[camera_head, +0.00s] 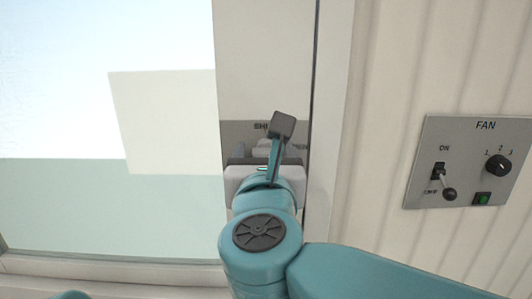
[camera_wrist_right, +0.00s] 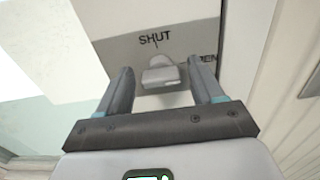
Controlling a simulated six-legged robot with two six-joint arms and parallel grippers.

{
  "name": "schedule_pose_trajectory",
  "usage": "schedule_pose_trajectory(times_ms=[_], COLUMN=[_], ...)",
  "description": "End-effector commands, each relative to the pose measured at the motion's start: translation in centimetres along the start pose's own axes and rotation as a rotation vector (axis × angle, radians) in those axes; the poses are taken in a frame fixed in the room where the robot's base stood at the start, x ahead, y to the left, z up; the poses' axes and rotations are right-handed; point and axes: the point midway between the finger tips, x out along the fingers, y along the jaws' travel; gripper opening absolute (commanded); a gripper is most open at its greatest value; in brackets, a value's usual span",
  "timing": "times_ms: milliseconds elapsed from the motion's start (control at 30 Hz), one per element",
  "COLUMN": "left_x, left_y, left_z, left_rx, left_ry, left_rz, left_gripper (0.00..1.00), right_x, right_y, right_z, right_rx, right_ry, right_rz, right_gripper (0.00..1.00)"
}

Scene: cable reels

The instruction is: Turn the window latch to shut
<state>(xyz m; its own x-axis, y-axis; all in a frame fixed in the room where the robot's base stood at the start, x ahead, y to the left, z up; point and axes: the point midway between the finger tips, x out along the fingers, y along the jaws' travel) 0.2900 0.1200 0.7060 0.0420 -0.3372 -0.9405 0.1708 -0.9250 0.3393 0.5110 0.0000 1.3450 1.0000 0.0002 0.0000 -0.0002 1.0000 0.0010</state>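The window latch (camera_wrist_right: 161,77) is a small light-grey handle on a grey label plate (camera_wrist_right: 192,40) in the right wrist view. SHUT is printed above it, and OPEN, partly hidden, lies to its right. My right gripper (camera_wrist_right: 160,66) is open, with one finger on each side of the latch and visible gaps between. I cannot tell how deep the fingers reach around it. In the head view my right gripper (camera_head: 264,153) is in front of the plate (camera_head: 232,130), and my wrist hides most of the latch and lettering. My left gripper is out of view.
The latch is on the pale window frame (camera_head: 265,60), with the bright window pane (camera_head: 60,110) to the left. A FAN panel (camera_head: 471,162) with a switch, a knob and a green light is on the ribbed wall to the right.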

Motion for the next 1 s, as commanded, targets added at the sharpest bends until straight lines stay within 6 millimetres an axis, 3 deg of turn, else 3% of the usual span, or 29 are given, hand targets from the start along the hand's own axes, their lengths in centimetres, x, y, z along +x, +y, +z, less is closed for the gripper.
schedule_pose_trajectory(times_ms=[33, 133, 567, 1000], left_x=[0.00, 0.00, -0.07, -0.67], left_y=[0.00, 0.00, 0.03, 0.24], left_z=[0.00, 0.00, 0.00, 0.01], left_rx=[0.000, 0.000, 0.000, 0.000], left_ry=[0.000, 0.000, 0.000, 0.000], left_rz=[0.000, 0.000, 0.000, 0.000], left_gripper=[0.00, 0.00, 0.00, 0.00], right_x=[0.00, 0.04, 0.29, 0.29], right_y=[-0.01, -0.01, -0.05, 0.12], right_z=[0.01, 0.01, 0.06, 0.15], right_rx=[0.000, 0.000, -0.072, -0.437], right_ry=[0.000, 0.000, -0.001, -0.002], right_rz=[0.000, 0.000, 0.000, 0.000], right_gripper=[0.49, 0.16, 0.16, 0.16])
